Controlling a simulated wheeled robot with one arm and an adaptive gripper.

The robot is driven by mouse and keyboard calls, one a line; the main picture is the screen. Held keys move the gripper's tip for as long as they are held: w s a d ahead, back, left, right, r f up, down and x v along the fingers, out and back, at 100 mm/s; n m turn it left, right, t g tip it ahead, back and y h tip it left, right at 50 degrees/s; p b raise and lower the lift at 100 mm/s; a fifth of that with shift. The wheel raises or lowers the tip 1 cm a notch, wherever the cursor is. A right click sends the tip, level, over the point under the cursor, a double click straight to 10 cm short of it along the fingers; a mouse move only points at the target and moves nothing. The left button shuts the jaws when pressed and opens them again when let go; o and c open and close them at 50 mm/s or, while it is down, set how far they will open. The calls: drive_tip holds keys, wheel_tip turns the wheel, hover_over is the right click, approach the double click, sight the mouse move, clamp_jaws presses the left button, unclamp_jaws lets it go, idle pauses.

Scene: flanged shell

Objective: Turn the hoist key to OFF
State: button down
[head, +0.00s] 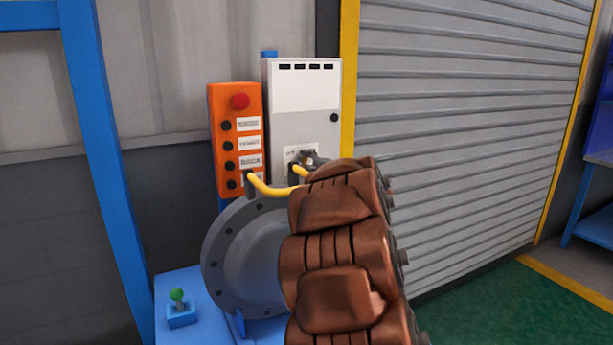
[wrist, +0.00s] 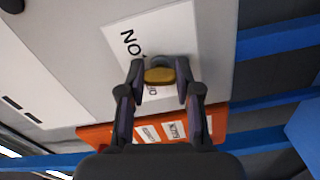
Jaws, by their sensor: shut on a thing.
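The hoist key (wrist: 160,75) is a brass-coloured piece in a grey round lock on the grey cabinet (head: 287,135). In the wrist view, my gripper (wrist: 159,82) has its two dark fingers closed on either side of the key. A white label (wrist: 130,32) behind the lock carries black letters. The fingers hide part of the lettering, and I cannot tell which position the key is at.
An orange control box (head: 221,108) with a red button (head: 240,101) stands left of the cabinet. Below are a grey flanged disc (head: 225,245), yellow bent tubes (head: 268,189) and a green-knobbed lever (head: 178,296). A shutter (head: 455,110) fills the right; green floor (head: 500,305) is open there.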

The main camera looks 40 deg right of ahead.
drive_tip(key=n+b, duration=0.1)
drive_tip(key=n, duration=0.1)
drive_tip(key=n+b, duration=0.3)
drive_tip(key=b, duration=0.1)
drive_tip(key=shift+f+n, duration=0.3)
drive_tip(key=shift+n, duration=0.1)
drive_tip(key=n+b, duration=0.2)
drive_tip(key=shift+n, duration=0.3)
drive_tip(key=shift+r+n+b, duration=0.2)
drive_tip(key=shift+n+b, duration=1.1)
drive_tip(key=shift+n, duration=0.2)
drive_tip(key=c, duration=0.8)
unclamp_jaws()
drive_tip(key=shift+r, duration=0.1)
drive_tip(key=v, duration=1.2)
